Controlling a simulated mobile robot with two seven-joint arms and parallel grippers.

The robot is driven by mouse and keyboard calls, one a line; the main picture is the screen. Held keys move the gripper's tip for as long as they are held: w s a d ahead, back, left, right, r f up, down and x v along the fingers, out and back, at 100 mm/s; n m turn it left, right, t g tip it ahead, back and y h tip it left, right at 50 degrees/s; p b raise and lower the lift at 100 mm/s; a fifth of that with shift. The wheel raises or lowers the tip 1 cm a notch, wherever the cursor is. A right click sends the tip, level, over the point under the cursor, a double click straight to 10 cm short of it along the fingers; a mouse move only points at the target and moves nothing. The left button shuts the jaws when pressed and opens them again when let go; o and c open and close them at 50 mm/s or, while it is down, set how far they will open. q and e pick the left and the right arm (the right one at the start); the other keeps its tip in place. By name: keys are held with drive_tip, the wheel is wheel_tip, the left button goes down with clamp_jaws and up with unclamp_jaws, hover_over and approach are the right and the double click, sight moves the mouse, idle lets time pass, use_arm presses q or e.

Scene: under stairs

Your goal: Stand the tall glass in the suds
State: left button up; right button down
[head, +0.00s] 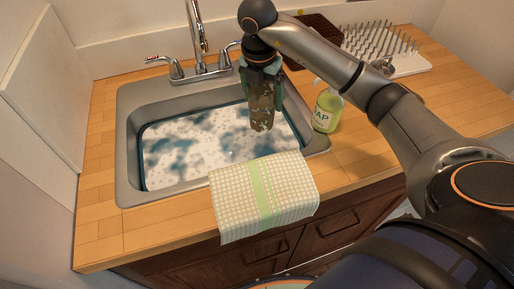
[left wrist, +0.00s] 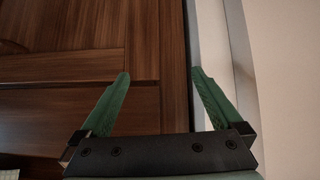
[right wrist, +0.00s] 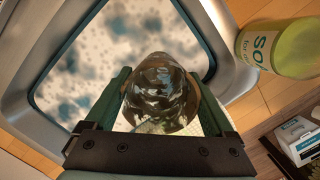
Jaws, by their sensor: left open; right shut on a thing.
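The sink (head: 127,150) is full of suds (head: 190,150), with white foam over blue-green water. My right gripper (head: 262,82) points down over the right part of the sink. It is shut on the tall glass (head: 262,112), which hangs upright below the fingers. In the right wrist view the glass (right wrist: 160,92) sits between the two green fingers, with the suds behind it. I cannot tell whether its lower end touches the suds. My left gripper (left wrist: 158,82) is open and empty in front of dark wooden cabinet doors, and it is not seen in the head view.
A soap bottle (head: 327,108) stands right of the sink, close to my right gripper. A checked towel (head: 264,193) hangs over the front edge. The faucet (head: 200,40) rises behind the sink. A dish rack (head: 385,50) stands at the back right. The left part of the sink is clear.

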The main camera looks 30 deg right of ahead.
sight(260, 109)
drive_tip(key=f, duration=0.1)
drive_tip(key=f+b, duration=0.1)
drive_tip(key=f, duration=0.1)
drive_tip(key=shift+s+f, duration=0.2)
drive_tip(key=shift+s, duration=0.15)
wheel_tip(260, 109, down, 6)
drive_tip(key=shift+w+f, duration=0.1)
drive_tip(key=shift+f, duration=0.1)
use_arm(q)
drive_tip(key=shift+s+f, duration=0.25)
drive_tip(key=shift+f, duration=0.7)
use_arm(e)
drive_tip(key=shift+w+f, duration=0.1)
drive_tip(key=shift+f, duration=2)
drive_tip(key=shift+f, duration=0.2)
unclamp_jaws()
drive_tip(key=shift+r, duration=0.2)
drive_tip(key=r, duration=0.4)
drive_tip(key=a+r, duration=0.1)
drive_tip(key=r, duration=0.3)
drive_tip(key=s+r, duration=0.1)
drive_tip(key=r, duration=0.3)
drive_tip(key=shift+a, duration=0.3)
drive_tip(key=shift+f, duration=0.1)
